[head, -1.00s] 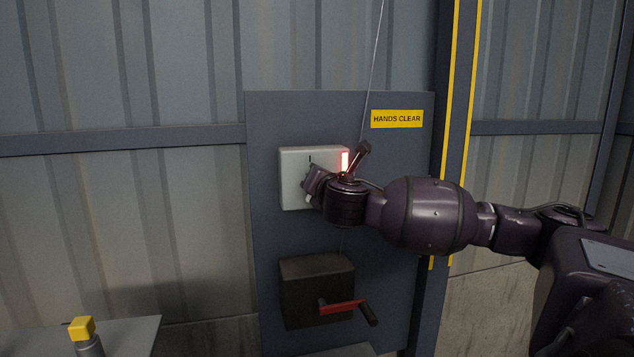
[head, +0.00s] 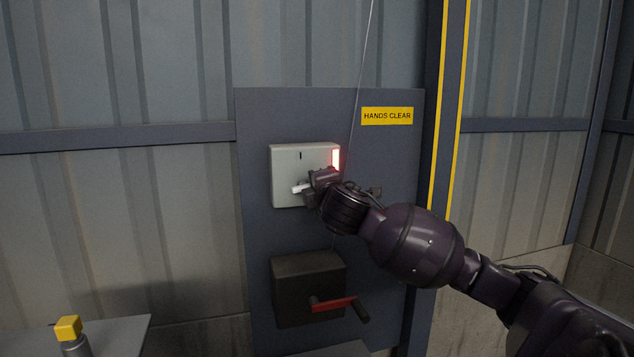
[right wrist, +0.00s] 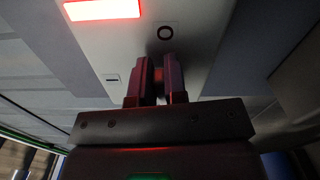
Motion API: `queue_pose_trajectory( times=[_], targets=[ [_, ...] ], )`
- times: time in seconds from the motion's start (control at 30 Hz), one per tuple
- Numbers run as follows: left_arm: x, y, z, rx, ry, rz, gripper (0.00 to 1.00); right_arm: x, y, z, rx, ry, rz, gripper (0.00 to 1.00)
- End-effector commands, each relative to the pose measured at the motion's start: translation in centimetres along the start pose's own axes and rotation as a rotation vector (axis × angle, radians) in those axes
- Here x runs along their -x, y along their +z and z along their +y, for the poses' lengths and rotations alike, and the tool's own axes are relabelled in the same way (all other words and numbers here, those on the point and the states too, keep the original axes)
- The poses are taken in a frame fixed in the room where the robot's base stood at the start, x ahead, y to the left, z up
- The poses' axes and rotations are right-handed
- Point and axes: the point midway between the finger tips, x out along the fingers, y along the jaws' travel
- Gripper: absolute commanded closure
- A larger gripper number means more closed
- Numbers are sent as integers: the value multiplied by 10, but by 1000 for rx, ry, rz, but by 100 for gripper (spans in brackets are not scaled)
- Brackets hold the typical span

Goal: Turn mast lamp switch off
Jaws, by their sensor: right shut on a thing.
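The switch box (head: 285,163) is pale grey and fixed to the dark panel. A short dark mark shows near its top, and a red light (head: 336,160) glows at its right edge. My right gripper (head: 308,188) is at the box front, shut on the switch handle (head: 299,189), whose pale end sticks out to the left. In the right wrist view, the gripper's fingers (right wrist: 157,78) close around the handle, which they mostly hide; a ring mark (right wrist: 165,33) and a bar mark (right wrist: 112,79) show on the box. My left gripper is out of view.
A dark box (head: 300,275) with a red crank (head: 333,303) sits below on the same panel (head: 255,230). A yellow "HANDS CLEAR" sign (head: 387,116) is above right. A thin cable (head: 362,70) runs upward. A yellow-topped object (head: 68,328) stands lower left.

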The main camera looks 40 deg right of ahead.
Motion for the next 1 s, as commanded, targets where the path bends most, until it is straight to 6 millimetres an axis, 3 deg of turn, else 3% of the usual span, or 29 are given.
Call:
queue_pose_trajectory(
  times=[0.4,0.9,0.93,1.0],
  targets=[
    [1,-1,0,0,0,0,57,0,-1,-6,-165,-2,0,100],
    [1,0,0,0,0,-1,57,0,-1,-7,-183,-2,1,100],
    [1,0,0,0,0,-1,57,0,-1,-7,-183,-2,1,86],
    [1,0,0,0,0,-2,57,0,-1,-7,-183,-2,1,75]
  ],
)
